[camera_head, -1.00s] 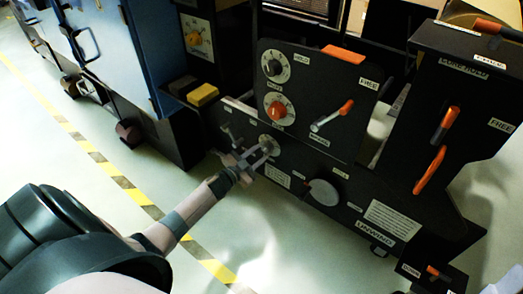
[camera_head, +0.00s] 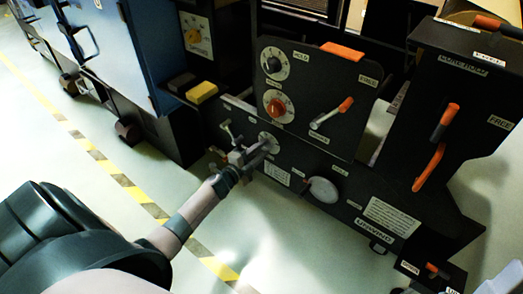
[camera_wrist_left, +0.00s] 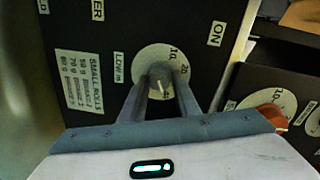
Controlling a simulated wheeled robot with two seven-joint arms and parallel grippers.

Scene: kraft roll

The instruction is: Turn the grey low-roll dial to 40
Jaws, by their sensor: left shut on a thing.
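The grey low-roll dial (camera_head: 268,137) is on the lower black panel of the machine, with a pale round scale. In the left wrist view its grey knob (camera_wrist_left: 159,76) sits between my fingers, next to a "LOW m" label. My left gripper (camera_head: 259,149) is shut on this knob, one finger on each side. A pale pointer mark on the knob points toward the bottom of the picture. The scale's 10 and 20 show at the upper right; the figure by the pointer is partly hidden and too small to read surely. My right gripper is not in view.
An orange knob (camera_head: 276,106) and a black knob (camera_head: 273,61) are on the panel above. An orange-tipped lever (camera_head: 331,115) is to their right. A pale round disc (camera_head: 322,190) is right of the dial. The floor in front is clear.

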